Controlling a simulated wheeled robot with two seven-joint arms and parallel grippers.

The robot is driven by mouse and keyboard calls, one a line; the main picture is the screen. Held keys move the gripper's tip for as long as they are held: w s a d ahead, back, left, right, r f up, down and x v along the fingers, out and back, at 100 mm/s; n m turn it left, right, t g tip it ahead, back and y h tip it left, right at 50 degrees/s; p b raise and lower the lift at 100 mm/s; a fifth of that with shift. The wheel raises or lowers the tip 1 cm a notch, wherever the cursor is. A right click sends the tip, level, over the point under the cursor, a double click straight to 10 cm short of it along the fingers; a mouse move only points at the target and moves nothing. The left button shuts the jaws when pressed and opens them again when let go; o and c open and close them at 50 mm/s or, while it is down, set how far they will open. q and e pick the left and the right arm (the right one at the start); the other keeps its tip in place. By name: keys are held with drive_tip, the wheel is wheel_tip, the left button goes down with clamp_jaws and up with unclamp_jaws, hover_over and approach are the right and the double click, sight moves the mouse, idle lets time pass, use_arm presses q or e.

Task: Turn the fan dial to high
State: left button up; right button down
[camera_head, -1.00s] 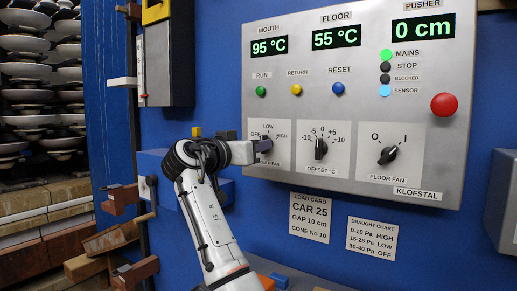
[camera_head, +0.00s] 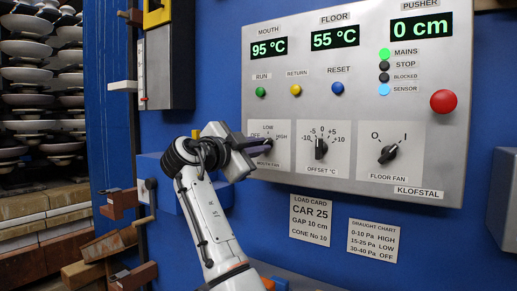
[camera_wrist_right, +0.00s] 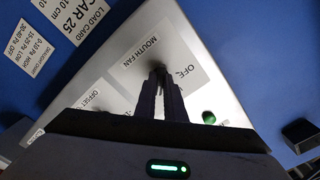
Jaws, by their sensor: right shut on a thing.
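The mouth fan dial (camera_head: 267,143) is on a pale plate at the lower left of the grey control panel, with OFF, LOW and HIGH around it. My right gripper (camera_head: 257,145) is shut on this dial, reaching in from the left. In the right wrist view the two dark fingers (camera_wrist_right: 161,100) close on the dark dial (camera_wrist_right: 157,69), below the MOUTH FAN label. The fingers hide most of the dial, so I cannot tell which setting its pointer marks. My left gripper is not in view.
The offset dial (camera_head: 320,148) and floor fan dial (camera_head: 388,153) sit to the right. Buttons line the panel above, with a red button (camera_head: 443,101) at the right. A grey and yellow box (camera_head: 168,66) is mounted at upper left. Racks of discs stand at far left.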

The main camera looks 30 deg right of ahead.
drive_tip(key=shift+d+r+m, duration=0.15)
drive_tip(key=shift+r+m, duration=0.05)
drive_tip(key=shift+m, duration=0.9)
drive_tip(key=c, duration=1.9)
unclamp_jaws()
drive_tip(key=shift+o, duration=0.3)
drive_tip(key=shift+w+d+f, duration=0.1)
drive_tip(key=shift+f, duration=0.05)
drive_tip(key=b+v, duration=0.1)
drive_tip(key=v, duration=0.9)
